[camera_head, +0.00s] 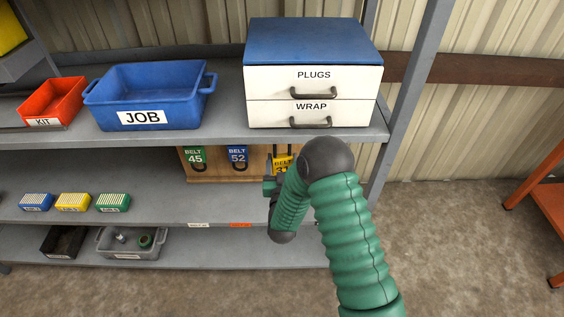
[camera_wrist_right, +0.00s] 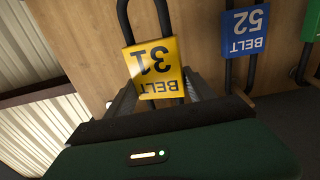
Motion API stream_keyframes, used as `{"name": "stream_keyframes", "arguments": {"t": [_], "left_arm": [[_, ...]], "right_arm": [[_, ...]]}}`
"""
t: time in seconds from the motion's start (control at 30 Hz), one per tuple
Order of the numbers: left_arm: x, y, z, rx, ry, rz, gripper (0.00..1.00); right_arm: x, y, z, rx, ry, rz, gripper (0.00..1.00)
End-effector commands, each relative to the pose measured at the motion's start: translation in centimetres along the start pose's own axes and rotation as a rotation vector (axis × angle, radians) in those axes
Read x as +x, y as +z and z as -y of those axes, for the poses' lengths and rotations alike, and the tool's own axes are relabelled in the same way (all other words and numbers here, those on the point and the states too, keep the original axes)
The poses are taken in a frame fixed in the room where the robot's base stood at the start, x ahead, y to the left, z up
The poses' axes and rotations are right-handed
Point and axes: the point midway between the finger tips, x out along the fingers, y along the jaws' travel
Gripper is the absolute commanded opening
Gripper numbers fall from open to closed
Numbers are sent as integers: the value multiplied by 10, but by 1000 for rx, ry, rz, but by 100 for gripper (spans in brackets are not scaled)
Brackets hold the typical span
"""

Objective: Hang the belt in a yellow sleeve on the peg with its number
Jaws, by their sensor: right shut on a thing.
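The belt's black loop runs past the sleeve, in front of the wooden board (camera_wrist_right: 80,30). In the head view the yellow sleeve (camera_head: 284,161) is partly hidden behind my right arm and gripper (camera_head: 270,186). I cannot tell whether the loop touches a peg; the pegs are hidden. My left gripper is not in view.
A green-sleeved BELT 45 (camera_head: 195,157) and blue-sleeved BELT 52 (camera_head: 237,156) hang on the board to the left. The shelf above holds a blue JOB bin (camera_head: 150,90), a red KIT bin (camera_head: 52,102) and a PLUGS/WRAP drawer unit (camera_head: 314,90). A shelf upright (camera_head: 405,90) stands right.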

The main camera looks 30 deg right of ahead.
Motion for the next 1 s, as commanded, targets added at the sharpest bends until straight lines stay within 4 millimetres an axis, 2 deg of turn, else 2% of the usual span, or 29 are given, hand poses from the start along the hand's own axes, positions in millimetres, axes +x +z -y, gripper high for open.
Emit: {"name": "stream_keyframes", "arguments": {"t": [1.0], "left_arm": [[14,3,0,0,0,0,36]], "right_arm": [[49,1,0,0,0,-2,19]]}}
